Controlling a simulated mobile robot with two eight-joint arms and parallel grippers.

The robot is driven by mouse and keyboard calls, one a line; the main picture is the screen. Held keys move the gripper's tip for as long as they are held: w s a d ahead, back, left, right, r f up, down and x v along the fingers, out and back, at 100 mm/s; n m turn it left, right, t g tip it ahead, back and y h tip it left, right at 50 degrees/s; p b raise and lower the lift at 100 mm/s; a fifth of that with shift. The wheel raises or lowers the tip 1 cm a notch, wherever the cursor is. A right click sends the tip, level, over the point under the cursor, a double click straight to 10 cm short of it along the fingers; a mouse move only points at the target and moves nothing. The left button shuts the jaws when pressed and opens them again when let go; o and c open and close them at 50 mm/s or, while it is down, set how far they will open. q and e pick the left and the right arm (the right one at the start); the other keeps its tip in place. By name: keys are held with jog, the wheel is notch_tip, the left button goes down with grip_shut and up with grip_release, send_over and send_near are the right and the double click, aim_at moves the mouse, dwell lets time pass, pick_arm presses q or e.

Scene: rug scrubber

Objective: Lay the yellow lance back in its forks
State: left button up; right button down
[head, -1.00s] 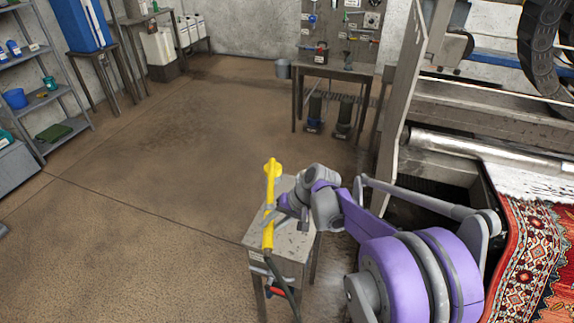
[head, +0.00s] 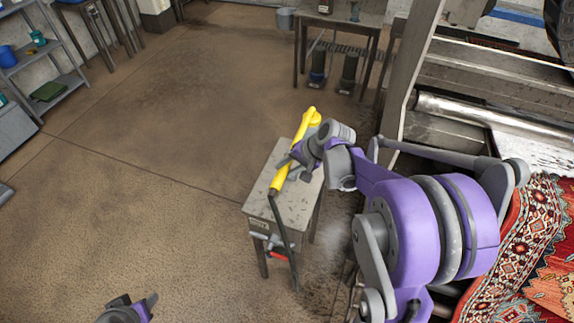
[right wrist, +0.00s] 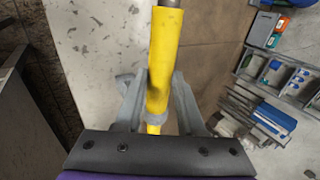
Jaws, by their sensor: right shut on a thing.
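The yellow lance (head: 296,150) is held slanting above a small grey stand (head: 262,200) in the head view. Its thick yellow head points up and to the right, and a dark hose (head: 284,238) hangs from its lower end. My right gripper (head: 291,158) is shut on the lance near its middle. In the right wrist view the lance (right wrist: 164,55) runs between the two grey fingers (right wrist: 157,105). I cannot make out the forks. My left gripper (head: 135,308) shows partly at the bottom edge, cut off, away from the stand.
A red-handled fitting (head: 278,255) is on the stand's near side. The rug machine (head: 460,120) with a red patterned rug (head: 490,270) stands at the right. A workbench (head: 340,18) is at the back. The brown floor (head: 150,190) at the left is open.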

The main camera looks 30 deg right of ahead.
pick_arm(q)
notch_tip(320, 180, down, 7)
jog(key=s+b, duration=0.2)
jog(key=b, duration=0.3)
jog(key=shift+s+f+g, duration=0.2)
jog(key=shift+s+g, duration=0.1)
jog(key=shift+s, duration=0.1)
pick_arm(e)
jog(key=shift+f, duration=4.65)
jog(key=shift+c, duration=2.2)
grip_release()
pick_arm(q)
jog(key=shift+w+r+p, duration=0.1)
jog(key=shift+r+p, duration=0.25)
jog(key=shift+r, duration=0.1)
pick_arm(e)
jog(key=v, duration=1.1)
jog(key=shift+w, duration=0.1)
